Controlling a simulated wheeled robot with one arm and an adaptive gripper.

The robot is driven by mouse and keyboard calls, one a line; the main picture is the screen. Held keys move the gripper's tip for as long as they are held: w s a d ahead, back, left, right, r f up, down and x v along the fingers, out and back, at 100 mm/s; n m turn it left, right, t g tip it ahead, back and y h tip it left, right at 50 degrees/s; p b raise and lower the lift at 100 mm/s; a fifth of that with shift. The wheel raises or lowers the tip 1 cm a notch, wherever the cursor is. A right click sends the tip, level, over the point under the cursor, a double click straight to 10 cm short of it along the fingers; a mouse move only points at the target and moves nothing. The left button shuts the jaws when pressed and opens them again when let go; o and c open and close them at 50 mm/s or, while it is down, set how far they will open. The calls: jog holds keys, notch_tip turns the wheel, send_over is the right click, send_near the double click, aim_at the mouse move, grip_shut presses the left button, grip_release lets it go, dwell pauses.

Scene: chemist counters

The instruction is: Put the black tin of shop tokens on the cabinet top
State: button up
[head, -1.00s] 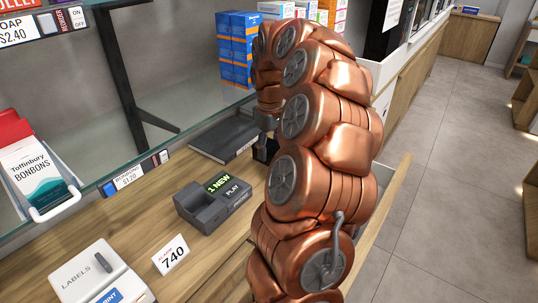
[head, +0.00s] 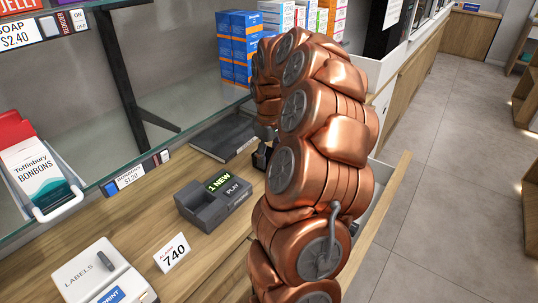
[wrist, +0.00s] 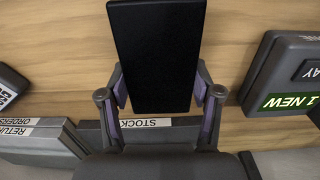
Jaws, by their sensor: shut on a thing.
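The black tin (wrist: 155,55) is a plain dark block between the two fingers of my gripper (wrist: 160,100) in the wrist view. The fingers press on its sides. Behind it lies the bare wood of the cabinet top (wrist: 50,45), which also shows in the head view (head: 125,222). I cannot tell whether the tin touches the wood. In the head view my copper arm hides most of my gripper and the tin; only a small dark part shows beside the arm.
An answering machine (head: 213,200) stands left of my arm, with a 740 card (head: 173,253) and a labels box (head: 98,275) nearer. A dark stock book (head: 226,138) lies behind. A glass shelf (head: 60,205) overhangs the left. An open drawer (head: 378,220) juts out at right.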

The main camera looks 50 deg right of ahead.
aim_at(269, 154)
jog(key=o, duration=1.6)
jog(key=shift+c, duration=0.2)
notch_tip(269, 154, up, 12)
jog(key=b, duration=0.1)
jog(key=shift+r, duration=0.15)
jog(key=shift+a, duration=0.1)
